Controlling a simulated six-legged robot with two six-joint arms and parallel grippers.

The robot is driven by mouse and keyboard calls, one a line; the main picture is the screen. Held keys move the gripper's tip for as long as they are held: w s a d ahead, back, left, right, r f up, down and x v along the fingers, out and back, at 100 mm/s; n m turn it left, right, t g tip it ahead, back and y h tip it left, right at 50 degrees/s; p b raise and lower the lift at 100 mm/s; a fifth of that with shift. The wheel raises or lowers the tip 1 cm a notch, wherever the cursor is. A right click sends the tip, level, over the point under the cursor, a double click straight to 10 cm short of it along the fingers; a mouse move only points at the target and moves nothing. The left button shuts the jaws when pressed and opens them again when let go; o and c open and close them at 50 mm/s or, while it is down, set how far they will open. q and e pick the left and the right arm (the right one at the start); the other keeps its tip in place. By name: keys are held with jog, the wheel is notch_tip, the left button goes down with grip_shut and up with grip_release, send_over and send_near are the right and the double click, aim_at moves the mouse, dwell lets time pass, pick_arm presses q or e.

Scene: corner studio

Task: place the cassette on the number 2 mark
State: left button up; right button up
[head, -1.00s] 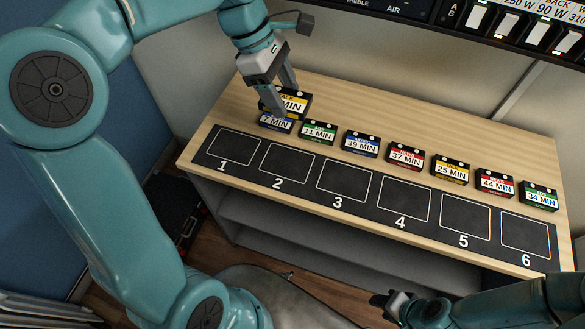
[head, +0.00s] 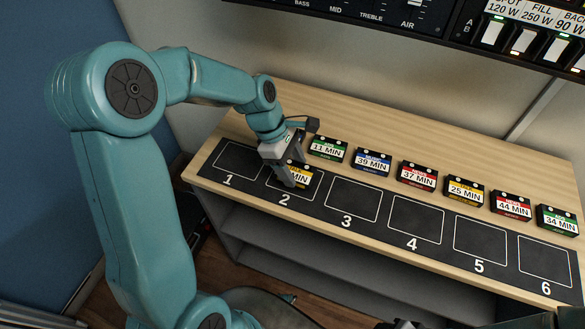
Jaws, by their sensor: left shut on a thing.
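My left gripper (head: 289,177) is shut on a cassette with a yellow label (head: 301,178). The fingers hide the left part of its label; "MIN" shows. The cassette is over the outlined square of the number 2 mark (head: 284,197), covering much of its inside. I cannot tell whether it touches the mat or hangs just above it. The right gripper (head: 401,324) barely shows at the bottom edge, and its jaws cannot be made out.
A row of cassettes stands behind the marks, from a green 11 MIN one (head: 327,148) to a green 34 MIN one (head: 557,219). The black mat (head: 386,246) has empty squares 1, 3, 4, 5 and 6. A control panel (head: 400,20) overhangs the back.

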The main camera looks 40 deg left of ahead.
pick_arm(q)
jog(key=shift+w+a+f, duration=0.1)
jog(key=shift+f, duration=0.6)
jog(key=shift+r, duration=0.1)
jog(key=o, duration=0.6)
jog(key=shift+f, duration=0.25)
jog(key=o, duration=0.5)
jog(key=shift+c, duration=0.2)
